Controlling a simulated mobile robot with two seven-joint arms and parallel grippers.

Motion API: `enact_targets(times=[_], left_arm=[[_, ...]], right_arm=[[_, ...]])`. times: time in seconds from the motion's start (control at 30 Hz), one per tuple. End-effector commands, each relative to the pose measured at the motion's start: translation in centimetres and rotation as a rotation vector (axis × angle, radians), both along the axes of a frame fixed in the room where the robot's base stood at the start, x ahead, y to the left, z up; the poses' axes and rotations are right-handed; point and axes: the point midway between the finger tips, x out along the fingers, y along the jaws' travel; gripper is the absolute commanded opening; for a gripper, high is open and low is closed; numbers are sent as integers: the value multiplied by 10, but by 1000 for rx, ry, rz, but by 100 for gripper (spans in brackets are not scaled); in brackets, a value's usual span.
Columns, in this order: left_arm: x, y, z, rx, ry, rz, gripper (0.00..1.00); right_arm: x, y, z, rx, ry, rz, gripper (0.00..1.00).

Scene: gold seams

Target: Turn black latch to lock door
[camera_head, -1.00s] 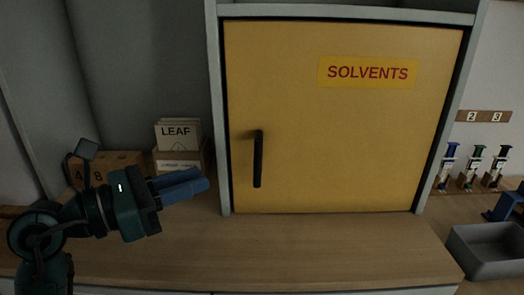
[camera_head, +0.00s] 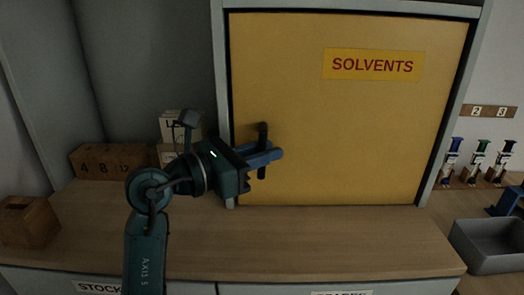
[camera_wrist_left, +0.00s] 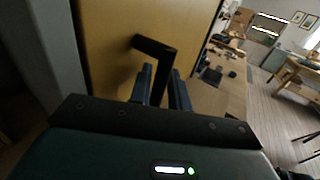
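The black latch (camera_head: 263,133) hangs upright on the left side of the yellow door (camera_head: 350,130), which sits flush in its grey frame. My left gripper (camera_head: 275,154) is at the latch, its blue fingers in front of the latch's middle in the head view. In the left wrist view, the latch (camera_wrist_left: 158,46) stands out from the door and its bar runs down between the two fingers (camera_wrist_left: 163,92). The fingers are apart, one on each side of the bar; contact is not clear. My right gripper is not in view.
A yellow SOLVENTS label (camera_head: 373,65) is on the door. Wooden boxes (camera_head: 110,160) stand behind my left arm, and a wooden block (camera_head: 28,221) is at far left. A grey bin (camera_head: 487,246) is at right. The counter (camera_head: 330,238) below the door is clear.

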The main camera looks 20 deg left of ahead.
Motion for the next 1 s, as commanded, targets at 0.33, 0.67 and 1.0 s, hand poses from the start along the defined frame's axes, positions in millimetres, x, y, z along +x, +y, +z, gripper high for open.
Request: enact_targets(times=[0.33,0.67,1.0], left_arm=[[0,0,0,-1,1,0,3],[0,0,0,-1,1,0,0],[0,-1,-2,-55,-15,0,0]], right_arm=[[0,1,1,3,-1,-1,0],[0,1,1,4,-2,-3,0],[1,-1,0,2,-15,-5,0]])
